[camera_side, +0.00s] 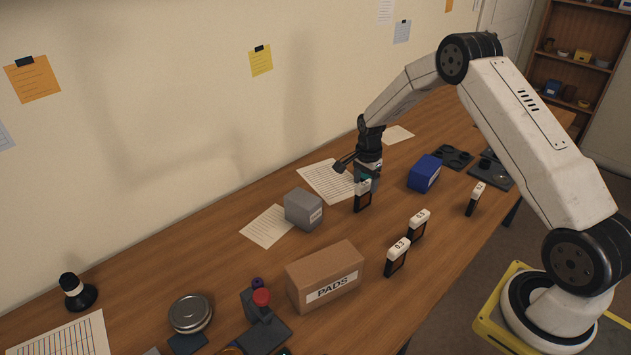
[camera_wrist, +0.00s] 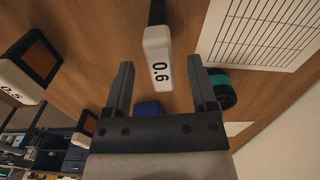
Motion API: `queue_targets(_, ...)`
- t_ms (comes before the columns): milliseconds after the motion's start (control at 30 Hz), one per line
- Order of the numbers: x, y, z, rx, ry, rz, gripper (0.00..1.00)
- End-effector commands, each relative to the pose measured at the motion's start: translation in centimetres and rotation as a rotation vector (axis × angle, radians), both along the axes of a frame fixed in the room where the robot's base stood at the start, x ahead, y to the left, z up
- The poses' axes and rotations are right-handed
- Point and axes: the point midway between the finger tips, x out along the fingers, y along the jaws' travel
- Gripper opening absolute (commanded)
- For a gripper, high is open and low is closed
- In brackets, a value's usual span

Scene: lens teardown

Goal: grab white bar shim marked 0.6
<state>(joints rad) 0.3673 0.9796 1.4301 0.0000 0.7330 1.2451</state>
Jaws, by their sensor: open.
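The white-topped bar shim marked 0.6 (camera_wrist: 159,58) stands upright in the wrist view, with its white end lying between my two fingers. In the side view the shim (camera_side: 362,198) stands on the table right under my gripper (camera_side: 368,178), its mark not readable there. My gripper (camera_wrist: 161,72) is open, with one finger on each side of the shim's white end in the picture. Clear gaps show on both sides. I cannot tell how far the fingertips are above or short of it.
A teal-banded black cylinder (camera_wrist: 220,92) is close by my right finger. Similar shims marked 0.5 (camera_side: 419,222) and 0.3 (camera_side: 398,255) stand nearer, and another (camera_side: 475,198) stands right. A grey box (camera_side: 303,210), blue box (camera_side: 424,174) and PADS carton (camera_side: 325,275) stand around.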

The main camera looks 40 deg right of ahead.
Motion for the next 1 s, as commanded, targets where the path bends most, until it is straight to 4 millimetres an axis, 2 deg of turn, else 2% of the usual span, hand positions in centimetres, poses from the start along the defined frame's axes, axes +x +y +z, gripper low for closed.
queue_targets(200,0.0,0.1,-2.6,0.001,0.002,0.000,0.74)
queue_targets(333,0.1,0.1,-3.5,0.000,-0.001,0.000,0.74)
queue_targets(900,0.1,0.0,-3.8,0.000,-0.001,0.000,0.74)
queue_targets(933,0.1,0.0,-3.8,0.000,-0.001,0.000,0.70)
queue_targets(1000,0.1,0.0,-3.8,0.000,-0.001,0.000,0.48)
